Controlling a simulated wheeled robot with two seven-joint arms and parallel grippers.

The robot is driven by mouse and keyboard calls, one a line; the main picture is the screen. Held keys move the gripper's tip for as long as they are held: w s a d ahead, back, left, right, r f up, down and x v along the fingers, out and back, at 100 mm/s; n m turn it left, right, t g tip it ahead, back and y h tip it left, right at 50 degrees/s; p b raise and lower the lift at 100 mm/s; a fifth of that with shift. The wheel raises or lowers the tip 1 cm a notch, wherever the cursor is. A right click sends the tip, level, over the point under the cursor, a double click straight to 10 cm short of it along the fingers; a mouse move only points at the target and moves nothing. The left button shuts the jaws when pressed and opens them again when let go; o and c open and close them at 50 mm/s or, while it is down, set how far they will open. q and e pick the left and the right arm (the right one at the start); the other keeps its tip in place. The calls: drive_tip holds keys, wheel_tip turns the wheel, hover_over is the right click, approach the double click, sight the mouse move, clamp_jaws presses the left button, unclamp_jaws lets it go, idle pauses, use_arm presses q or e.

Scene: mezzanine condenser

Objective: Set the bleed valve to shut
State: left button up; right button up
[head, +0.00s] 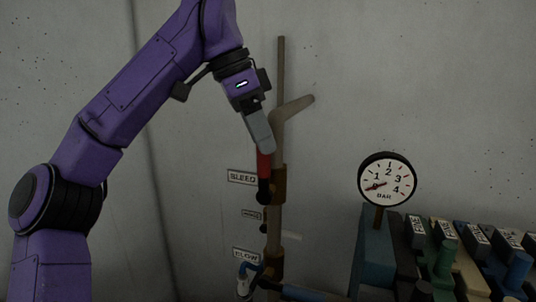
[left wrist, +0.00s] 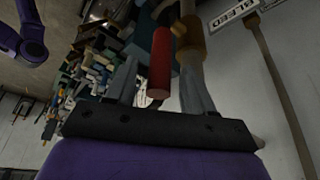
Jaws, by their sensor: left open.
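The bleed valve's red handle (head: 264,164) points up from its dark pivot, beside the upright pipe and right of the BLEED label (head: 242,177). Its brass-coloured body (head: 279,185) sits on the pipe. My left gripper (head: 266,148) reaches down to the handle's upper end, hiding its tip. In the left wrist view the red handle (left wrist: 160,62) lies between the two spread fingers (left wrist: 158,88), with space on either side. The gripper is open. My right gripper is not in view.
The upright pipe (head: 281,75) with a pale side branch (head: 294,105) stands close to the gripper. Below are a small label (head: 251,214) and a BLOW label (head: 247,255) with a blue handle (head: 247,268). A pressure gauge (head: 387,180) and a row of coloured blocks (head: 465,245) stand right.

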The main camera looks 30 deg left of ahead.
sight(266, 172)
use_arm(q)
drive_tip(key=x, duration=0.3)
drive_tip(key=shift+w+r, duration=0.1)
drive_tip(key=shift+w, duration=0.1)
drive_tip(key=shift+d+f, duration=0.1)
drive_tip(key=shift+f, duration=0.1)
drive_tip(key=shift+s, duration=0.2)
drive_tip(key=shift+c, duration=0.3)
